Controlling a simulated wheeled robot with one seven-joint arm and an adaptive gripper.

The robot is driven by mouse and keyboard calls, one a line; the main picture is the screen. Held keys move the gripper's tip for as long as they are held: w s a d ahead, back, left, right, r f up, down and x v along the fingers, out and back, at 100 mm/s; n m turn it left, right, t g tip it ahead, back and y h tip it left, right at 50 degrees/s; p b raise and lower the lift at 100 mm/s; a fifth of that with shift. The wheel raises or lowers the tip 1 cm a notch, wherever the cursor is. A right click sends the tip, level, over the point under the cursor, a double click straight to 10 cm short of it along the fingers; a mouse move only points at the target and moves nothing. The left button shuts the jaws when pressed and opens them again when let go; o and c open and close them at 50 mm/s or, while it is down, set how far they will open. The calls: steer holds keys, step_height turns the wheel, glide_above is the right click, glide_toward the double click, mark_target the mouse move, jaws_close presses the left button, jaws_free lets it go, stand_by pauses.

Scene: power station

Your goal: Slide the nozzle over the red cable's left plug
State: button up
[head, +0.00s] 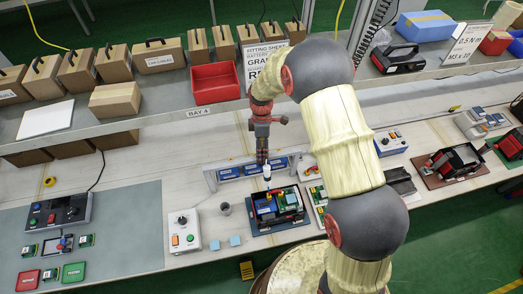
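My gripper (263,158) points down above an open unit (278,210) on a dark blue mat at the front of the bench. A small white piece (267,173) shows directly under the fingertips, in line with the gripper. It may be the nozzle, but it is too small to be sure. The fingers are too small and dark to show whether they are open or shut on it. The unit holds blue, yellow, green and red parts in a dark housing. The red cable and its left plug cannot be told apart at this size.
A low frame with blue displays (228,173) stands behind. The shelf above carries a red bin (215,84).

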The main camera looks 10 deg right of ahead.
steer(key=shift+w, duration=0.15)
stand_by(0.3)
steer(key=shift+r, duration=0.2)
steer(key=shift+w+r, duration=0.15)
steer(key=shift+r, duration=0.1)
steer(key=v, duration=1.1)
